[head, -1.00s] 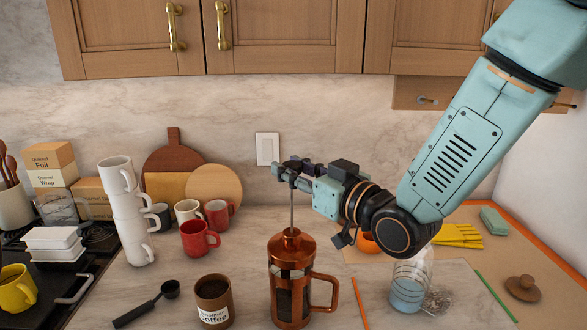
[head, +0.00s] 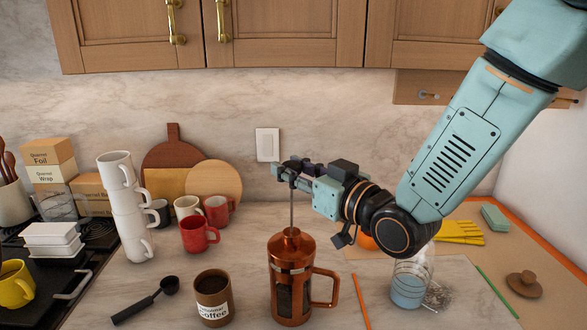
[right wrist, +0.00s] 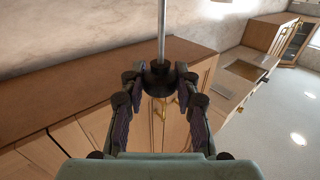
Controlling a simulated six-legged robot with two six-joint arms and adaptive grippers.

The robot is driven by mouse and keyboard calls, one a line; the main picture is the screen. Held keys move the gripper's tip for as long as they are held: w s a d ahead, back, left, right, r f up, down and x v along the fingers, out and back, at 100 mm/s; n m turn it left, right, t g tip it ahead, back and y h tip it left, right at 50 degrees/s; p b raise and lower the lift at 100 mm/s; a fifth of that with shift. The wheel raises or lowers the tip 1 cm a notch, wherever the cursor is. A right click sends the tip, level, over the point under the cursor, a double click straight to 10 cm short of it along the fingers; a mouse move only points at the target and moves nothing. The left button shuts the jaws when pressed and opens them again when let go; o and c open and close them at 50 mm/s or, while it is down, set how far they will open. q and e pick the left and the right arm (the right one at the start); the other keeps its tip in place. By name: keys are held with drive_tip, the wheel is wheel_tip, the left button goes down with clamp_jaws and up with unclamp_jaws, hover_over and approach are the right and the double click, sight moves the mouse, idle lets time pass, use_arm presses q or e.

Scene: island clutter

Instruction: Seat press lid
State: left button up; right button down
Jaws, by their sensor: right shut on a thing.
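The copper press (head: 291,297) stands upright on the counter, its handle to the right. Its domed copper lid (head: 291,246) is at the top of the body, level and in line with it. I cannot tell whether the rim is fully down. A thin steel plunger rod (head: 292,210) rises from the lid. My right gripper (head: 286,172) is shut at the rod's top, above the lid. In the right wrist view, the fingers (right wrist: 160,85) close on a dark knob (right wrist: 160,74) with the rod running from it. My left gripper is out of view.
A glass jar (head: 409,285) stands to the right, below my right arm. Cabinets (head: 285,35) hang above.

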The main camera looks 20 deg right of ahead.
drive_tip(key=shift+f+b, duration=0.4)
drive_tip(key=shift+f, duration=0.1)
drive_tip(key=c, duration=0.9)
unclamp_jaws()
drive_tip(key=shift+s, duration=0.2)
drive_tip(key=shift+p+v, duration=4.85)
drive_tip(key=shift+v, duration=1)
drive_tip(key=shift+r, duration=0.1)
